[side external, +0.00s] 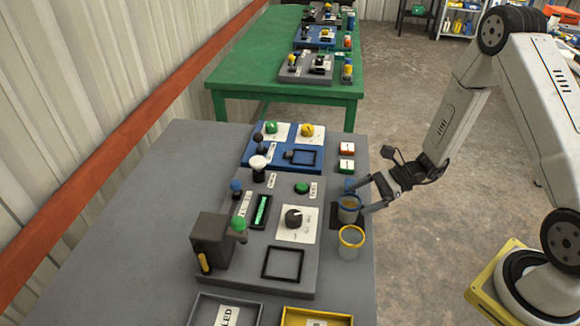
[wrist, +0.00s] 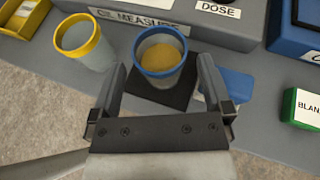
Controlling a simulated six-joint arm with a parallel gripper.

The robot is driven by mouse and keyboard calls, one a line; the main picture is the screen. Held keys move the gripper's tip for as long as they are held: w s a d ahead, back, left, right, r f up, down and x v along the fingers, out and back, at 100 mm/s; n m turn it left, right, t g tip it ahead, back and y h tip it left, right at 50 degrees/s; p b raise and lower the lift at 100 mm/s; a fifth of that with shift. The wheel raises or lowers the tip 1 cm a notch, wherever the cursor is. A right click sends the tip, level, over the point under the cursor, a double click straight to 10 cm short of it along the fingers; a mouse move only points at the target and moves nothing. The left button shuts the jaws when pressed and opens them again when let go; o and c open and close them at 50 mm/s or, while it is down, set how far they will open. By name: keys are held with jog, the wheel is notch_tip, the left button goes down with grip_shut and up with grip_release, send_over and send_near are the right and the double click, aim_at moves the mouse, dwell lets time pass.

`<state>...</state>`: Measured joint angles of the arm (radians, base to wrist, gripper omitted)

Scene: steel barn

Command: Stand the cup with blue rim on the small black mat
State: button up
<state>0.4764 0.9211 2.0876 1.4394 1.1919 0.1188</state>
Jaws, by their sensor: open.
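The cup with blue rim (side external: 348,213) is a grey cup standing upright on the small black mat (side external: 335,222). In the wrist view the cup (wrist: 160,57) has tan contents, and part of the mat (wrist: 168,98) shows around its base. My gripper (side external: 369,196) is open, with its fingers low around the cup. In the wrist view the fingers of my gripper (wrist: 162,72) lie on either side of the cup, with a visible gap at each side.
A cup with a yellow rim (side external: 351,243) stands close beside the mat. A blue block (wrist: 238,84) is just beyond my right finger in the wrist view. A green block (wrist: 303,108) lies farther right. The grey control panel (side external: 240,278) borders the mat.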

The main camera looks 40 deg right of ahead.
jog(key=v, duration=0.7)
jog(key=shift+s, duration=0.1)
dwell(0.5)
jog(key=s+a+r+n+g+h, duration=0.1)
jog(key=s+a+r+n+h, duration=0.2)
jog(key=n+h, duration=0.3)
jog(key=s+a+r+n+g+h, duration=0.1)
jog(key=s+a+r+n+h, duration=0.2)
jog(key=n, duration=1.3)
jog(key=shift+a+r+g+h, duration=0.35)
jog(key=shift+r+h, duration=0.75)
jog(key=shift+h, duration=0.6)
